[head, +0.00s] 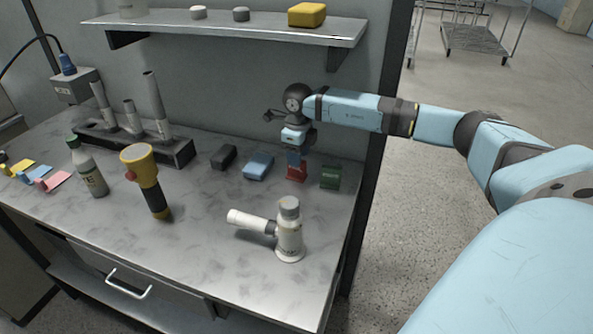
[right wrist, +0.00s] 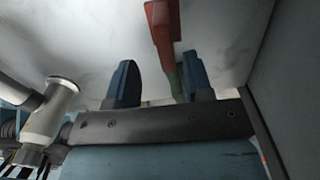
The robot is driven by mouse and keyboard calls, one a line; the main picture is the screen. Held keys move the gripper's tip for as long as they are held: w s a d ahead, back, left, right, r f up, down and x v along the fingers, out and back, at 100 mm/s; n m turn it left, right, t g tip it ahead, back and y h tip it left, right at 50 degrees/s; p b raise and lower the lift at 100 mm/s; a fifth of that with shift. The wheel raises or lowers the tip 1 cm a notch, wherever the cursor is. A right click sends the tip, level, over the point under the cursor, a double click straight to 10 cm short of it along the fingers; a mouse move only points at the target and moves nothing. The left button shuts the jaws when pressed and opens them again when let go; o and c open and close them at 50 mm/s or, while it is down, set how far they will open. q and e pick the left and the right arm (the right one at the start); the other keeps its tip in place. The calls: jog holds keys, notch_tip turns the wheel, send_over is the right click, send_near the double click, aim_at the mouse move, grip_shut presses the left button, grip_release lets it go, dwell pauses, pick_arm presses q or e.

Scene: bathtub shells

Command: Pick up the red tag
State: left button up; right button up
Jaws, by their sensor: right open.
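The red tag (head: 297,173) stands on the workbench near its right end, between a blue block and a green tag. My right gripper (head: 294,158) points down just above and behind the red tag and partly overlaps it in the head view. In the right wrist view the red tag (right wrist: 161,28) shows beyond and between the two blue fingers of my open right gripper (right wrist: 158,68). The fingers look apart from it, though the exact gap is hard to judge. My left gripper is not in view.
The green tag (head: 330,177) stands close to the right of the red one. The blue block (head: 258,166) and a black block (head: 223,157) lie to the left. A shelf (head: 225,27) hangs above the bench.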

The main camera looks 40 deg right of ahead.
aim_at(297, 174)
jog(key=f, duration=0.3)
jog(key=w+f, duration=0.1)
jog(key=f, duration=0.1)
jog(key=shift+d+f, duration=0.2)
jog(key=shift+f, duration=0.1)
grip_shut()
